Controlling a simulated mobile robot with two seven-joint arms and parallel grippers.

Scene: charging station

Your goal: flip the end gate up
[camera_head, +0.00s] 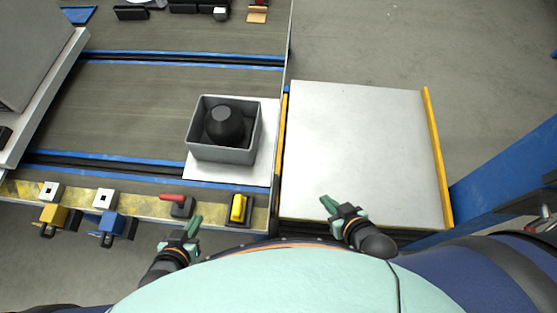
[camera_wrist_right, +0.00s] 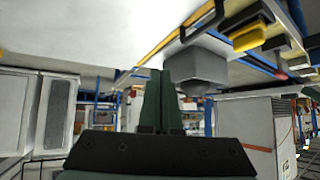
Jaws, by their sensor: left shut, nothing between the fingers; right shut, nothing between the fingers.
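A white flat panel with yellow side edges (camera_head: 365,150), which looks like the end gate, lies level off the right end of the conveyor table. Its outer yellow strip (camera_head: 438,160) is on the right, and another yellow strip (camera_head: 281,150) runs along the conveyor side. In the right wrist view a broad pale surface (camera_wrist_right: 70,30) fills the upper left. My right gripper (camera_head: 327,203) is shut and empty, over the panel's near part; its green fingers (camera_wrist_right: 160,98) show pressed together in the wrist view. My left gripper (camera_head: 194,224) is shut and empty by the table's front edge.
A grey box (camera_head: 225,155) holding a dark rounded part (camera_head: 224,124) stands on a white plate at the conveyor's right end. A red handle (camera_head: 172,198) and a yellow handle (camera_head: 238,208) sit on the front rail. A blue beam (camera_head: 510,175) stands right of the panel.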

